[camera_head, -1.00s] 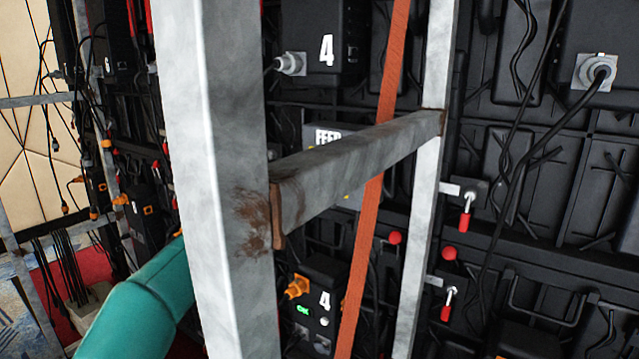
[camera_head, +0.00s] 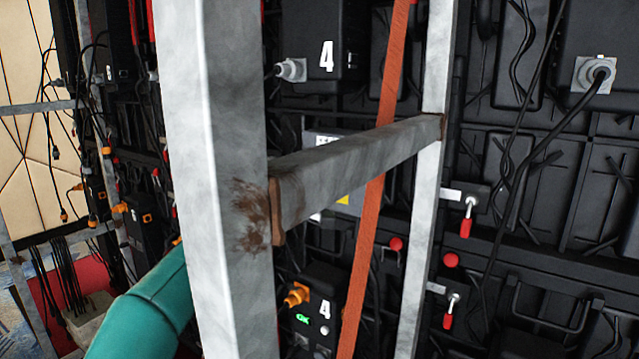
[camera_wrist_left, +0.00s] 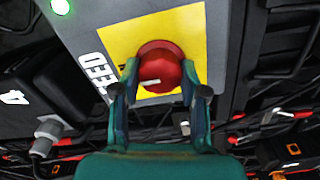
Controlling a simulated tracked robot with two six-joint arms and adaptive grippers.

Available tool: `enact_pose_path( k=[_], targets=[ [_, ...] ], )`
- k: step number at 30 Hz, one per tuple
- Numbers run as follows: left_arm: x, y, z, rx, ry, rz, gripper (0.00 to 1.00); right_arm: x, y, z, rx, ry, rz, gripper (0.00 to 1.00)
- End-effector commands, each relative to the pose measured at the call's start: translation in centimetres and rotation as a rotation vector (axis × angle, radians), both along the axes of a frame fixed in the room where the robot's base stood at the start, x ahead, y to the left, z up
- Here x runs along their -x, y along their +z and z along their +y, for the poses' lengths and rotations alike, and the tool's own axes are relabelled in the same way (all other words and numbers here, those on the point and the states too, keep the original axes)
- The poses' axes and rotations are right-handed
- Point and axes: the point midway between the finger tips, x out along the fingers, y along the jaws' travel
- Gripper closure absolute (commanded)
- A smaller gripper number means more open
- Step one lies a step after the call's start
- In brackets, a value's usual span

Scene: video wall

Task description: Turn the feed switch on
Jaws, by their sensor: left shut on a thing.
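The feed switch is a red round knob (camera_wrist_left: 162,68) with a white mark, on a yellow plate (camera_wrist_left: 120,38) of a grey box lettered FEED (camera_wrist_left: 70,45). In the left wrist view, my left gripper (camera_wrist_left: 160,80) is shut on the knob, one finger on each side. The white mark lies nearly level in that picture. A green light (camera_wrist_left: 60,7) glows on the box. In the head view, a grey box (camera_head: 325,138) and a bit of yellow (camera_head: 343,198) show behind the frame; the knob and gripper are hidden there. My right gripper is not in view.
A grey metal post (camera_head: 215,180) and a crossbar (camera_head: 350,155) stand in front of the wall. An orange strap (camera_head: 365,240) runs down behind the crossbar. Black units numbered 4 (camera_head: 325,300), cables and small red-handled levers (camera_head: 466,220) surround the box.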

Motion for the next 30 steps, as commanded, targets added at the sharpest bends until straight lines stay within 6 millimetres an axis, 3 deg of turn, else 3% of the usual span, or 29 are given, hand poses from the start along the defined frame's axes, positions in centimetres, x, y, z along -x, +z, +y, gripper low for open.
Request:
enact_pose_path(
  k=[1,2,6,20,30],
  targets=[
    [-0.1,-1.1,-0.5,-0.013,-0.012,0.014,0.92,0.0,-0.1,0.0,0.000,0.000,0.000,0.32],
    [-0.1,-1.1,-0.5,-0.013,-0.012,0.014,0.54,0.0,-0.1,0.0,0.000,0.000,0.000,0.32],
    [0.0,-0.9,-0.4,-0.011,-0.011,0.013,0.32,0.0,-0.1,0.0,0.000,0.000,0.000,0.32],
    [0.3,-0.3,0.0,-0.004,-0.007,0.006,0.32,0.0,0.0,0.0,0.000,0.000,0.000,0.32],
    [2.7,-0.3,1.6,-0.003,-0.006,0.009,0.32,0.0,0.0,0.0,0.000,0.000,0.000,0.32]
  ],
)
